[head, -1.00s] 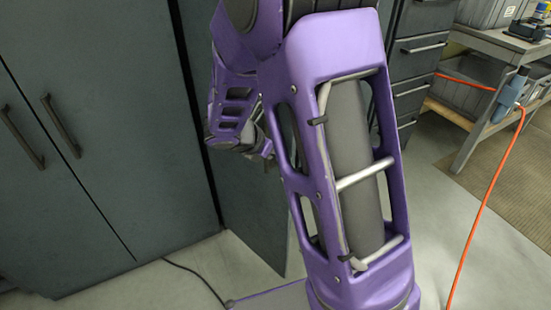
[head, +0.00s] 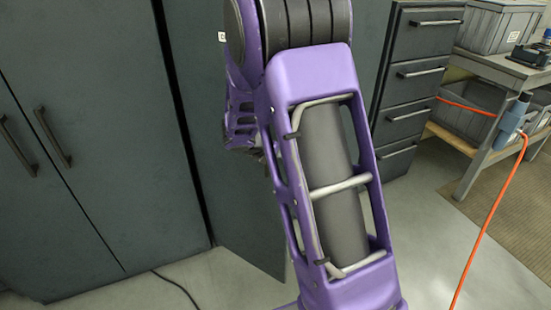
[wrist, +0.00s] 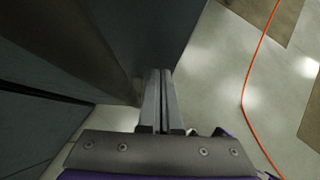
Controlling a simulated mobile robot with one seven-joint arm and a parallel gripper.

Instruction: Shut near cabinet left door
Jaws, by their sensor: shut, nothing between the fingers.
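A dark grey-green cabinet door (head: 240,225) stands behind my arm in the head view, its lower corner angled out over the floor. My arm hides much of it, including any handle. In the wrist view, a dark panel (wrist: 150,35), apparently this door, is just beyond my fingertips. My gripper (wrist: 161,72) is shut and empty, its fingers pointing at the panel's lower part. They look close to it, but I cannot tell whether they touch. In the head view the gripper is mostly hidden behind my purple arm.
A closed two-door cabinet (head: 95,150) with bar handles stands at left. A drawer unit (head: 420,75) and a workbench (head: 490,150) with grey bins are at right. An orange cable (head: 480,235) hangs to the floor. A black cable (head: 178,285) lies near the left cabinet.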

